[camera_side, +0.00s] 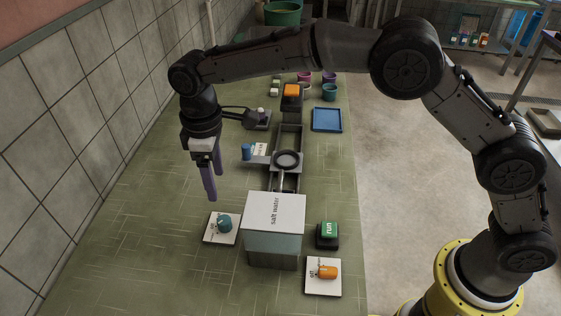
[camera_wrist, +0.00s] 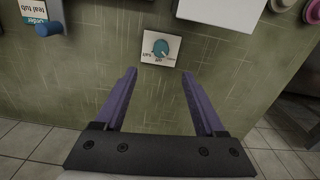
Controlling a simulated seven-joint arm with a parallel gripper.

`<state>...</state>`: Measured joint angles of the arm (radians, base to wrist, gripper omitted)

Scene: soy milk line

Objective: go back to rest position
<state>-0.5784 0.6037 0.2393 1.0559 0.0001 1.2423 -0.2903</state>
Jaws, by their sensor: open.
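My gripper (camera_side: 211,178) hangs from my arm over the left part of the green table (camera_side: 120,240), fingers pointing down. Its purple fingers also show in the wrist view (camera_wrist: 159,85), spread apart with nothing between them. In the wrist view a teal knob (camera_wrist: 161,47) on a white plate lies beyond the fingertips. In the side view the same teal knob (camera_side: 224,223) is below and slightly right of my gripper, apart from it.
A box labelled salt water (camera_side: 274,245) stands right of the knob. A green run button (camera_side: 327,231) and an orange knob (camera_side: 327,272) are further right. A blue handle (camera_side: 246,152), blue tray (camera_side: 327,119) and several cups stand further back. A tiled wall (camera_side: 70,110) borders the left.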

